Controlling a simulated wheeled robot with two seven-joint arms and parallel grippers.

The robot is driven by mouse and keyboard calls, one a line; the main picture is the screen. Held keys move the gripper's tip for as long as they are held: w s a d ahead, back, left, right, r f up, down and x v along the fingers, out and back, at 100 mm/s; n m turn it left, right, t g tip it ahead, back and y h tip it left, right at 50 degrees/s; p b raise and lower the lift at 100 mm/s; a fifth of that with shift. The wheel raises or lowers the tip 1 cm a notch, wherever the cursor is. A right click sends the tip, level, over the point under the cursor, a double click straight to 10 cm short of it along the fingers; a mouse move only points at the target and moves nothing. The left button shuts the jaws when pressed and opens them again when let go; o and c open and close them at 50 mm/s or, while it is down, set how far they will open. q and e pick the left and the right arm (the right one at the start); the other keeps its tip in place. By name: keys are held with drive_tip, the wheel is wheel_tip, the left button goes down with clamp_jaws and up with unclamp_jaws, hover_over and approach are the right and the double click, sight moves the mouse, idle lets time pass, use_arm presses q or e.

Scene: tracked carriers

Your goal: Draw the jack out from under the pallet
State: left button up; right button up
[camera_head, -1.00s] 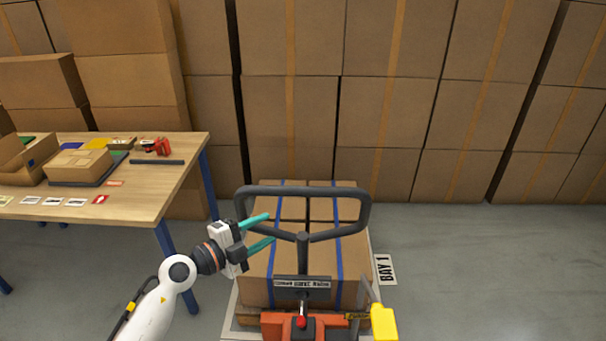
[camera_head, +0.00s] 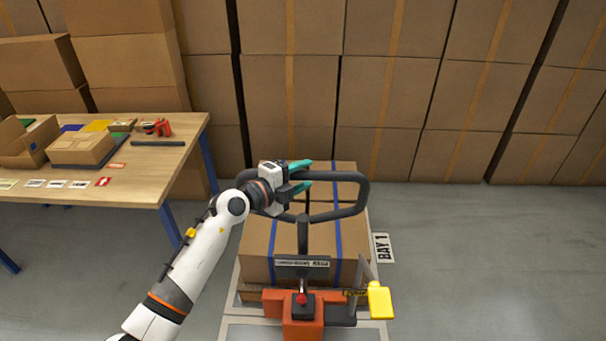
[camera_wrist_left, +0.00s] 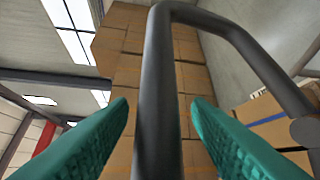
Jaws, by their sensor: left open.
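The jack's black loop handle (camera_head: 352,206) stands in front of strapped cartons (camera_head: 262,240). Its orange body (camera_head: 302,322) is at the bottom of the head view, with a red knob and a yellow pedal-like piece (camera_head: 380,300). The pallet (camera_head: 245,293) shows only as a low edge beneath the cartons; the forks are hidden. My left gripper (camera_head: 303,175) is open at the handle's upper left. In the left wrist view the handle bar (camera_wrist_left: 158,100) runs between the teal fingers, with gaps visible on both sides. My right gripper is not in view.
A wooden table (camera_head: 130,185) with boxes, cards and a red tool (camera_head: 158,127) stands at the left. Stacked cartons (camera_head: 390,80) wall off the back. Grey floor (camera_head: 480,260) is clear at the right, past the BAY 1 sign (camera_head: 382,248).

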use_arm(q)
drive_tip(key=shift+w+d, duration=0.2)
drive_tip(key=shift+d, duration=0.05)
clamp_jaws()
drive_tip(key=shift+a+f, duration=0.1)
